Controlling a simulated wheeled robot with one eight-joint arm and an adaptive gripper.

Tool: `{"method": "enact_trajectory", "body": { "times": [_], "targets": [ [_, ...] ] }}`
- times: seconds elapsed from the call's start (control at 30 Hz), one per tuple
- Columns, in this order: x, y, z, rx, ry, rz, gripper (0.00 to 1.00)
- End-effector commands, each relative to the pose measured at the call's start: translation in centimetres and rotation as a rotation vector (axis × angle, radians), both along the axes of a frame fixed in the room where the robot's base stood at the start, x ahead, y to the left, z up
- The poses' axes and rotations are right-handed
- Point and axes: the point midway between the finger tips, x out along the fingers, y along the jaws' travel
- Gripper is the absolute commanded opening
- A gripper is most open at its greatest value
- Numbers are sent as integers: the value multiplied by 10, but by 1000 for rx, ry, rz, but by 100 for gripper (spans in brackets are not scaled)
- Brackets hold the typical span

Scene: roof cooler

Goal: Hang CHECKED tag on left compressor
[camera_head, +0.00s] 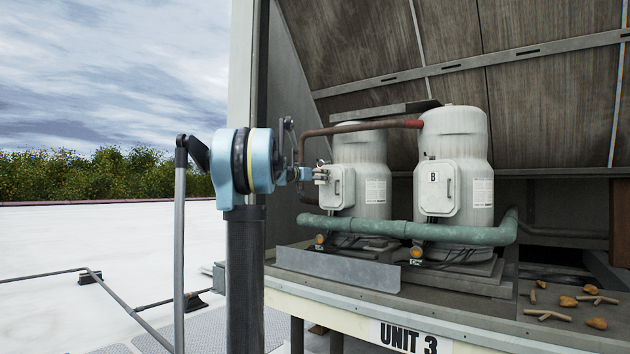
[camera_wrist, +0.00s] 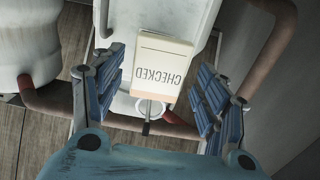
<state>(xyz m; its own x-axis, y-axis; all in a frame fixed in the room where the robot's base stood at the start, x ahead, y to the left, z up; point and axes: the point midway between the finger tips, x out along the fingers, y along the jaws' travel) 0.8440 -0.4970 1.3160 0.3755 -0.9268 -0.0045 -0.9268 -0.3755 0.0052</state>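The left compressor (camera_head: 361,150) is a pale cylinder with a white box (camera_head: 341,188) on its front. My gripper (camera_head: 306,174) is close to the left side of this box. The wrist view looks upside down. There the cream CHECKED tag (camera_wrist: 163,62) lies between the two blue fingers of my gripper (camera_wrist: 162,70), in front of the white box (camera_wrist: 122,103). The fingers are apart, with a visible gap on each side of the tag. The tag's ring (camera_wrist: 150,108) is near a small dark part; I cannot tell whether it is around it.
The right compressor (camera_head: 455,150), marked B, stands beside the left one. A green pipe (camera_head: 400,229) crosses in front of both, and a brown-red pipe (camera_head: 345,128) runs above. Loose brown pieces (camera_head: 568,301) lie on the deck at right. A metal strip (camera_head: 337,269) edges the front.

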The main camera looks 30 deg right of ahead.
Motion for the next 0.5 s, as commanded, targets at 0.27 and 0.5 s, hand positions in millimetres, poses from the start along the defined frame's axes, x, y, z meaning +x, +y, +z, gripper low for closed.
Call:
{"method": "enact_trajectory", "body": {
  "times": [0.27,0.5],
  "targets": [
    [0,0,0,0,0,0,69],
    [-7,19,0,0,0,2,69]
  ]
}}
